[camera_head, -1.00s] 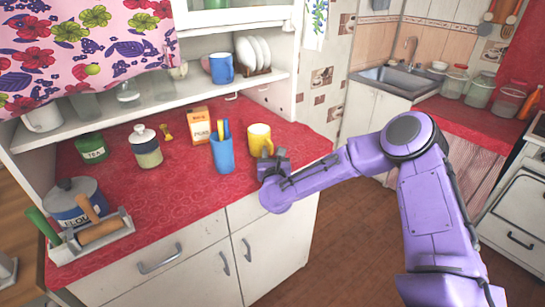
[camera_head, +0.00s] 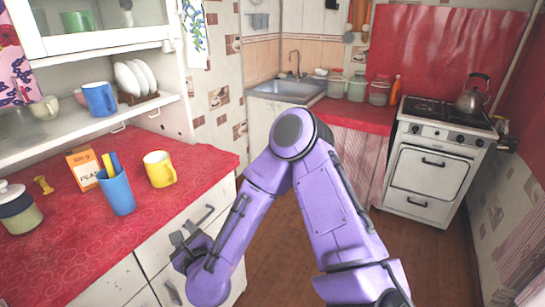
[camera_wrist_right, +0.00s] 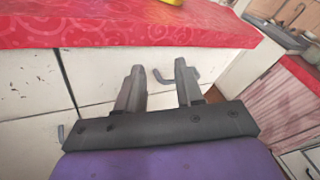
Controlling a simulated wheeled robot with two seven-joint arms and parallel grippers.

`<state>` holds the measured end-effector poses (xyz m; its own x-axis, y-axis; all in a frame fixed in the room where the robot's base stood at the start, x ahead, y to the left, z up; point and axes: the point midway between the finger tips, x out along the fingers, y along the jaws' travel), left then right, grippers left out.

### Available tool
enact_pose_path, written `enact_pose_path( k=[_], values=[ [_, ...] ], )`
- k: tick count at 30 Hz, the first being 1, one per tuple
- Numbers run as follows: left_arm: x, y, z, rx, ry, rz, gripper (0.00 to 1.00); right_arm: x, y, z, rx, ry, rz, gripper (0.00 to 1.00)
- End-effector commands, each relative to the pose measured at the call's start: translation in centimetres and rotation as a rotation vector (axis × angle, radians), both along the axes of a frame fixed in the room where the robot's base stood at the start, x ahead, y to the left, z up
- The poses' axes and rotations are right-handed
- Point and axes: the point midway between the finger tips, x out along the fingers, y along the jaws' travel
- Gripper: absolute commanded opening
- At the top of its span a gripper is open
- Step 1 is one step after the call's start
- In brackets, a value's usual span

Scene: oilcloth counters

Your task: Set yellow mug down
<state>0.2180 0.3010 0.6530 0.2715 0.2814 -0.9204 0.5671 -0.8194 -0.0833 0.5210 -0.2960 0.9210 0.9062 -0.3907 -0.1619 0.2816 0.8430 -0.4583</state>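The yellow mug (camera_head: 159,169) stands upright on the red oilcloth counter (camera_head: 75,245), near its right end, to the right of the blue cup. In the right wrist view only a small yellow piece of it (camera_wrist_right: 169,2) shows at the top edge. My right gripper (camera_head: 183,232) is open and empty, in front of the cabinet and below the counter's edge, clear of the mug. In the right wrist view its two fingers (camera_wrist_right: 160,78) are apart with nothing between them. My left gripper is not in view.
A blue cup with pens (camera_head: 117,192) and a box (camera_head: 84,168) stand left of the mug. A lidded jar (camera_head: 20,212) is further left. A shelf (camera_head: 80,128) overhangs the back. A stove (camera_head: 436,165) and sink (camera_head: 290,88) stand right.

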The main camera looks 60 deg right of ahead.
Motion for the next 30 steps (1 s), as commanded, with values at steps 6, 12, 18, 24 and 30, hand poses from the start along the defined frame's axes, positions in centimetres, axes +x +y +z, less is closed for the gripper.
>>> enact_pose_path(
  k=[6,12,18,24,30],
  values=[
    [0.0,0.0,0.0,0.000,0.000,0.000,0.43,-14.9,2.4,-20.1,-1.016,0.941,0.720,0.36],
    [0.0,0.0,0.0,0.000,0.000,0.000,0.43,-28.0,0.0,-26.3,-1.562,1.322,1.424,0.36],
    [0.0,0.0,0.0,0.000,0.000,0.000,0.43,-30.5,-0.7,-26.9,-1.661,1.364,1.596,0.36],
    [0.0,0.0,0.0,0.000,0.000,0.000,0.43,-30.4,-0.7,-26.9,-1.657,1.362,1.589,0.36],
    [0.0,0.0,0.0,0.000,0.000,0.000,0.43,-30.3,-0.7,-26.9,-1.657,1.360,1.586,0.36]
  ],
)
